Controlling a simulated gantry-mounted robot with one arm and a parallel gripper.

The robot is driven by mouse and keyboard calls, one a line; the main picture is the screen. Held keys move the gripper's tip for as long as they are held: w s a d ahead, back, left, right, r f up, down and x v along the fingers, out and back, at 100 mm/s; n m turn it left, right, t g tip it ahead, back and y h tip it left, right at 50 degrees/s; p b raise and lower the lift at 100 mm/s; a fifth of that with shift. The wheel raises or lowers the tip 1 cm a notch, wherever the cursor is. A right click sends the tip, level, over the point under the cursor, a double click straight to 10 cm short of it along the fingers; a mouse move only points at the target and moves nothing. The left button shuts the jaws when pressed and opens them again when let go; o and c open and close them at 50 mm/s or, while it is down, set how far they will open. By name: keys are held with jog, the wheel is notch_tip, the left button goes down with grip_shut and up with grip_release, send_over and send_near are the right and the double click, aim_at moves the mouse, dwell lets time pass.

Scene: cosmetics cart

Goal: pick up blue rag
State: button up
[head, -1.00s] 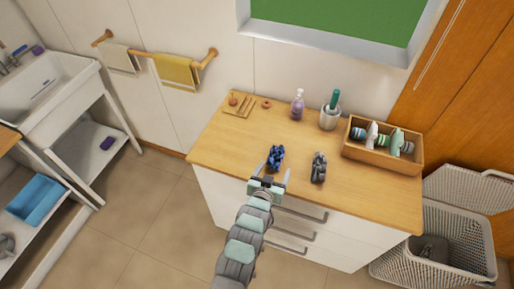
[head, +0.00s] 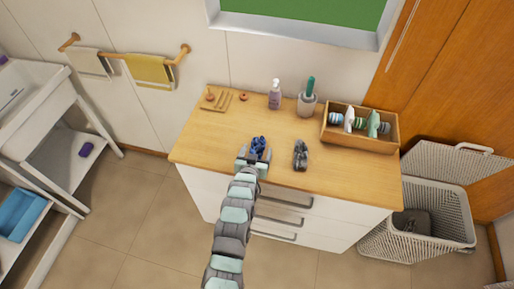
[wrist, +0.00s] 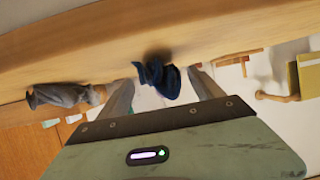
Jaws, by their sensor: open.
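The crumpled blue rag (head: 258,146) lies on the wooden cabinet top near its front edge. In the wrist view the blue rag (wrist: 158,76) shows just beyond the fingertips, between the two fingers. My gripper (head: 255,152) is open at the front edge of the top, with its fingers on either side of the rag. In the wrist view my gripper (wrist: 162,84) is open, its fingers spread apart. Whether a finger touches the rag I cannot tell.
A crumpled grey rag (head: 300,155) lies to the right of the blue one. A wooden box (head: 360,144) with rolled items stands at the back right. A purple pump bottle (head: 275,97) and a grey cup (head: 306,106) stand behind. A white basket (head: 425,219) is on the floor right.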

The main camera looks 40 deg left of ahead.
jog(key=shift+w+a+f, duration=0.3)
jog(key=shift+w+a, duration=0.05)
jog(key=shift+w, duration=0.1)
jog(key=shift+x, duration=0.8)
jog(key=c, duration=1.4)
